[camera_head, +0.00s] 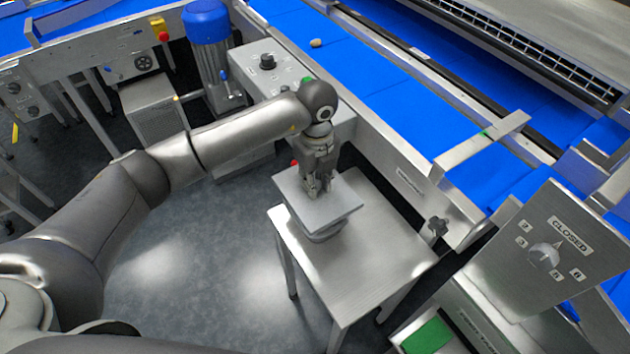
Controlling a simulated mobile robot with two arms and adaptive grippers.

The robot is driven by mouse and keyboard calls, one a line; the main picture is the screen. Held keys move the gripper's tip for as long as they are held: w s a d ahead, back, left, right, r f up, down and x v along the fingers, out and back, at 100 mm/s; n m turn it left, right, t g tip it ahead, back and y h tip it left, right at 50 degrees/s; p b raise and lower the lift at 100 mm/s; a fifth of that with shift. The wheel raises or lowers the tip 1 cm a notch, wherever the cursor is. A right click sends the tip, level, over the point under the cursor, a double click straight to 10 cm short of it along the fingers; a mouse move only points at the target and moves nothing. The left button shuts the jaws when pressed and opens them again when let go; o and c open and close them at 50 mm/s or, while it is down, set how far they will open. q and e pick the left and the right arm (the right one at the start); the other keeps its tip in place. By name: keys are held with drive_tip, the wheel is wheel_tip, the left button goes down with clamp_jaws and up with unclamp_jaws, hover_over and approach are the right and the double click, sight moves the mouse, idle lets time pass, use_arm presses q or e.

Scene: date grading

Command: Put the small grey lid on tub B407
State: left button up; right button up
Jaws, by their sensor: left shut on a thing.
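The small grey lid (341,203) is a flat square plate under my left gripper (314,190). The gripper points down and is shut on the lid near its middle. A round grey tub (325,232) shows just below the lid's front edge, on the small metal table (375,262). The lid hides most of the tub, so I cannot tell whether the two touch, and no label can be read on it. My right gripper is not in view.
A blue conveyor (375,85) runs behind the table, with one small pale date (316,43) on it. A control box (268,72) stands behind my left wrist. A tilted panel with a knob and a "CLOSED" label (571,236) stands at the right. The table's front right is bare.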

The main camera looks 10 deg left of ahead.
use_arm(q)
wheel_tip(320, 180, down, 4)
drive_tip(key=shift+r+b, duration=0.1)
drive_tip(key=shift+b, duration=1)
drive_tip(key=shift+f+b, duration=0.6)
drive_tip(key=shift+f, duration=0.2)
drive_tip(key=shift+f, duration=0.15)
drive_tip(key=shift+f+b, duration=0.6)
drive_tip(key=shift+f, duration=0.05)
idle(0.3)
drive_tip(key=o, duration=1.4)
